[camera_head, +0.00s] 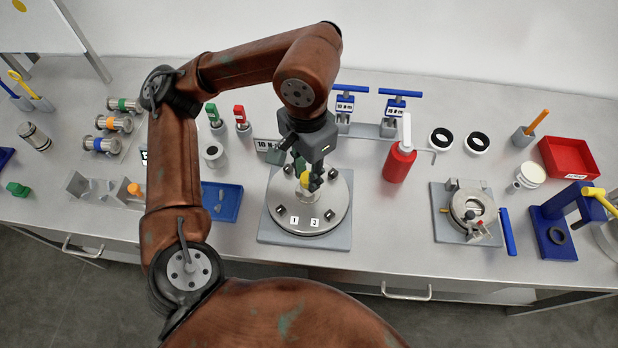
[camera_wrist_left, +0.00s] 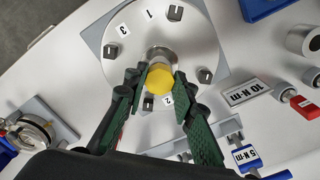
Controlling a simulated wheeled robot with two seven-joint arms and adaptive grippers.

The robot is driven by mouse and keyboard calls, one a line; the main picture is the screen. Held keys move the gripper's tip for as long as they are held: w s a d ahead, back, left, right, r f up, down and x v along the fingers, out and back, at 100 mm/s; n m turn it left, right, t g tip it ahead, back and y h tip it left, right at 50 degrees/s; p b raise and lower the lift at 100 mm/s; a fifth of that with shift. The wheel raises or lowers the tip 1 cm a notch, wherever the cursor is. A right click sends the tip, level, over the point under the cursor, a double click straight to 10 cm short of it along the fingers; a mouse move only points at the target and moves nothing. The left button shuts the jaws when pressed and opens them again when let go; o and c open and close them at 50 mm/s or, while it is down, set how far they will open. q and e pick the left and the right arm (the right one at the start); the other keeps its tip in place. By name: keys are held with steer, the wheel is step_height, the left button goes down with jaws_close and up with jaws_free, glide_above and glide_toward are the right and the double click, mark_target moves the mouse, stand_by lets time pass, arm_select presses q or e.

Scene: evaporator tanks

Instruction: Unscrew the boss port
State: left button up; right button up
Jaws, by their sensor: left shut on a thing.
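The boss port stands at the middle of a round metal disc (camera_head: 334,203) on a square grey plate; I take it to be the fitting with the yellow hexagonal top (camera_head: 304,179). The yellow top also shows in the left wrist view (camera_wrist_left: 160,77). My left gripper (camera_head: 307,182) points down over the disc. Its green and black fingers, seen in the left wrist view (camera_wrist_left: 157,84), are shut on the yellow top from both sides. Labels 1 and 3 show in the head view, and label 2 also in the wrist view. My right gripper is not in view.
Around the disc's rim are several dark clamps. A 10 N·m sign (camera_wrist_left: 244,91) and blue-handled torque tools (camera_head: 392,108) stand behind. A red bottle (camera_head: 399,163) stands right of the disc, a blue tray (camera_head: 222,201) left. The bench between bottle and clamped ring fixture (camera_head: 467,212) is clear.

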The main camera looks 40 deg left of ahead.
arm_select(q)
jaws_close()
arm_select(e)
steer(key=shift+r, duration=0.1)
arm_select(q)
steer(key=n, duration=0.2)
steer(key=shift+r+n+p, duration=0.15)
steer(key=shift+n+p, duration=0.15)
steer(key=shift+p, duration=0.1)
steer(key=shift+n, duration=1.3)
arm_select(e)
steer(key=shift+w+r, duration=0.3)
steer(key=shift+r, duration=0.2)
arm_select(q)
steer(key=shift+n+p, duration=0.6)
steer(key=shift+n, duration=0.6)
steer(key=shift+d+n, duration=0.1)
steer(key=shift+n, duration=1.3)
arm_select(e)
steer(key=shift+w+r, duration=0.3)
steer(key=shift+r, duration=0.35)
arm_select(q)
steer(key=shift+p, duration=0.3)
